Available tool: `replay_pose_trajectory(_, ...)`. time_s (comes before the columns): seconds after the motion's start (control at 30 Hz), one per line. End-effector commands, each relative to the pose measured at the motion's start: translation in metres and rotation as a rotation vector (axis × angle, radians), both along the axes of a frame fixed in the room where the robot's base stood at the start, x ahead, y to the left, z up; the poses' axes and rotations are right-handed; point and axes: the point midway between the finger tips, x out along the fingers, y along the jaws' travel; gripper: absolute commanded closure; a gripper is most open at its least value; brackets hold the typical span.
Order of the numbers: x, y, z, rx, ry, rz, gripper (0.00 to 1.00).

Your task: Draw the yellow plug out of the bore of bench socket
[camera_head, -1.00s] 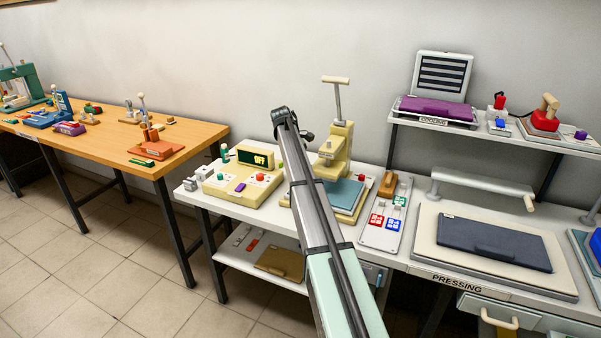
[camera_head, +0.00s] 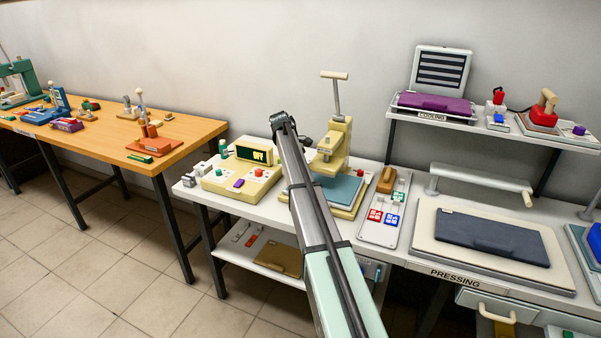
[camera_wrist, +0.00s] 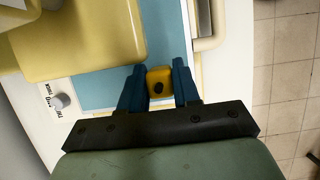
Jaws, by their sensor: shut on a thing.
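The yellow plug (camera_wrist: 160,76) is a small rounded block with a dark round spot on its face. In the wrist view it sits between the two blue fingers of my gripper (camera_wrist: 158,68), which is shut on it. A light blue plate (camera_wrist: 110,92) lies behind and beside the fingers. I cannot make out the bench socket or its bore, so I cannot tell whether the plug is still inside it. In the head view my arm crosses the middle of the picture, and neither the gripper nor the plug can be made out there.
A cream press (camera_head: 335,150) with a lever stands close to my arm, and its yellow body (camera_wrist: 80,40) fills the wrist view's upper left. A knob (camera_wrist: 62,101) is at left. A control box (camera_head: 240,180) and a switch panel (camera_head: 385,212) flank the arm.

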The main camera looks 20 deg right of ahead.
Motion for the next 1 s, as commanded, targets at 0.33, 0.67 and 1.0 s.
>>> replay_pose_trajectory(0.33,0.0,0.0,-0.003,0.0,0.0,0.0,1.0)
replay_pose_trajectory(0.67,0.0,0.0,-0.007,0.0,0.0,0.0,1.0)
replay_pose_trajectory(1.0,0.0,0.0,-0.011,0.0,0.0,0.0,1.0)
